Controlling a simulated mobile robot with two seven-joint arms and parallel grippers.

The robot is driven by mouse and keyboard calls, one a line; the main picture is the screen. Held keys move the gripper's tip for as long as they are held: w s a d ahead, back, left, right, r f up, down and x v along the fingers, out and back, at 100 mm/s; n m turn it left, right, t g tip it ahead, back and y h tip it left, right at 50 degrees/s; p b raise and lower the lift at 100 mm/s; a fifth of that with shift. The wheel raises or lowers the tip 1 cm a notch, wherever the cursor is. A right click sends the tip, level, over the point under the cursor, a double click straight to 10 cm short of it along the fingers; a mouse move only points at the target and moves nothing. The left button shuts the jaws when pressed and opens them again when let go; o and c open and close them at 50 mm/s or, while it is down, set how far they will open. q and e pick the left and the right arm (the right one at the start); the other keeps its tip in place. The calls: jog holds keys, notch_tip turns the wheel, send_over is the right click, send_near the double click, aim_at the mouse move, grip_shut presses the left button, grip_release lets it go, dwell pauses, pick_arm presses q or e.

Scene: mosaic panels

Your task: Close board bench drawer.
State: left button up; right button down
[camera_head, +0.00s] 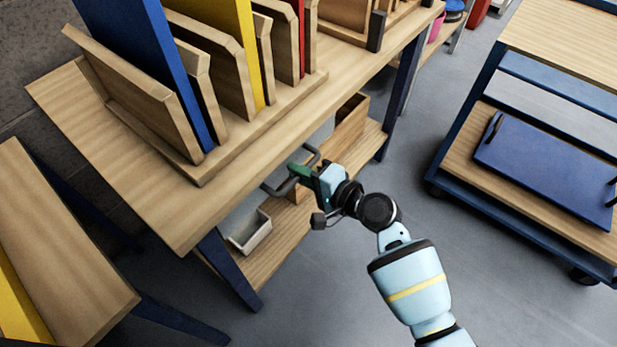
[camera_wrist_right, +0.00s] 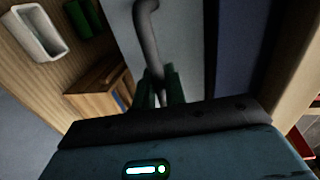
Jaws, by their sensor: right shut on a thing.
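The board bench (camera_head: 150,212) has a wooden top with upright boards in a rack on it. A grey bar handle (camera_head: 271,189) juts out below the bench's front edge. My right gripper (camera_head: 301,172) is shut on this handle. In the right wrist view the handle (camera_wrist_right: 147,28) runs down between my right gripper's fingers (camera_wrist_right: 160,88). A pale grey face behind it (camera_wrist_right: 190,32) looks like the drawer front. The bench top hides most of the drawer in the head view, so how far it stands out is hard to tell. My left gripper is not in view.
The bench's lower shelf (camera_head: 262,262) holds a white bin (camera_head: 250,232) and wooden boxes (camera_head: 348,124). A cart (camera_head: 455,150) with a blue panel (camera_head: 545,172) stands at the right. Another wooden table (camera_head: 65,250) is at the left. Grey floor between bench and cart is clear.

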jog(key=shift+a+r, duration=0.1)
jog(key=c, duration=1.5)
grip_release()
jog(key=shift+w+a, duration=0.1)
jog(key=shift+w, duration=0.05)
jog(key=shift+c, duration=0.2)
pick_arm(q)
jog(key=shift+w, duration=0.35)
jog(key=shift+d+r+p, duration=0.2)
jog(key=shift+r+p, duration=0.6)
jog(key=shift+p, duration=0.05)
pick_arm(e)
jog(key=v, duration=0.8)
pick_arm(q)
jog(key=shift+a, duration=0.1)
